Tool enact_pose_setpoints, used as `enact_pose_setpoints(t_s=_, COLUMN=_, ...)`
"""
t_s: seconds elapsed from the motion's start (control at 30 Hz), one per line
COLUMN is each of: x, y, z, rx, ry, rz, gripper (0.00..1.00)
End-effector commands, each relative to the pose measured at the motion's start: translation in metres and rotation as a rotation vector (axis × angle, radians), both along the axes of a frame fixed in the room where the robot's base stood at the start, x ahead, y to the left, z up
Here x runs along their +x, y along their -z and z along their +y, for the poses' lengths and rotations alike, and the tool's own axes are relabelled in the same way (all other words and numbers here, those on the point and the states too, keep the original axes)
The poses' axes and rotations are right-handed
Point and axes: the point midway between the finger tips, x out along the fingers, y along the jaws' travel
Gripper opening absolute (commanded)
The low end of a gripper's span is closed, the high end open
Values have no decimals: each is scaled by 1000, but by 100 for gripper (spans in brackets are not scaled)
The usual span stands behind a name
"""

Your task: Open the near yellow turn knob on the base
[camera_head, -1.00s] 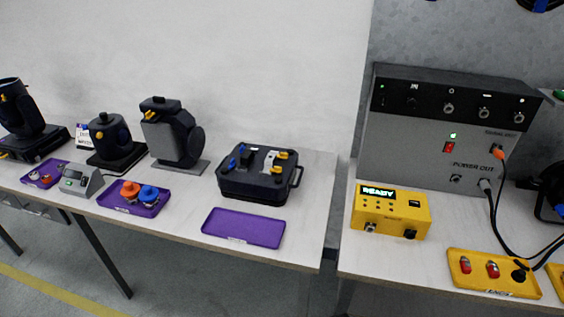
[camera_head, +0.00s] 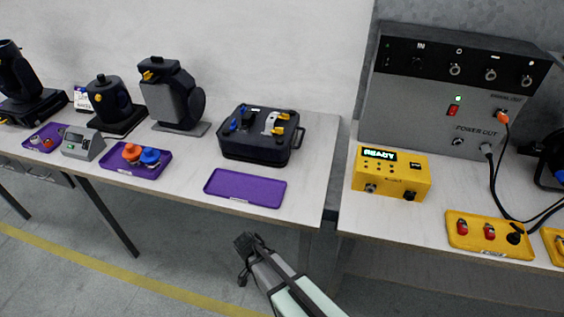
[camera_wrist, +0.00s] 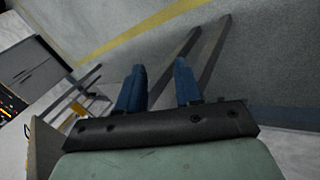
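A black box-shaped base (camera_head: 255,154) with a side handle stands on the left table in the head view. Two yellow turn knobs sit on its right top: the far one (camera_head: 284,116) and the near one (camera_head: 278,131). Blue parts and a pale bracket are also on top. The knobs are too small to tell their turn position. My gripper (camera_head: 246,248) is low in front of the table edge, well apart from the base. In the wrist view its two blue fingers (camera_wrist: 158,88) are spread with nothing between them. The base and knobs do not show there.
An empty purple tray (camera_head: 245,188) lies in front of the base at the table edge. Left of it is a purple tray (camera_head: 122,167) with orange and blue parts. A lamp head (camera_head: 172,95) stands behind left. A yellow box (camera_head: 391,174) is on the right table.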

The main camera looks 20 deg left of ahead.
Motion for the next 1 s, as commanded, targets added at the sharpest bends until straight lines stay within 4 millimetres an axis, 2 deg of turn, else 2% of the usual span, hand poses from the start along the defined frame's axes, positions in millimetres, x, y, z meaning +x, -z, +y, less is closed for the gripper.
enact_pose_setpoints(t_s=0.03, x=0, y=-11, z=10, rx=10, ry=23, rz=-9, gripper=35)
enact_pose_setpoints(t_s=0.2, x=-4, y=-50, z=29, rx=53, ry=138, rz=-5, gripper=35)
enact_pose_setpoints(t_s=0.7, x=-11, y=-179, z=61, rx=222, ry=456, rz=132, gripper=35)
enact_pose_setpoints(t_s=0.87, x=1, y=-218, z=66, rx=287, ry=523, rz=170, gripper=35)
enact_pose_setpoints(t_s=1.0, x=27, y=-254, z=69, rx=365, ry=572, rz=187, gripper=35)
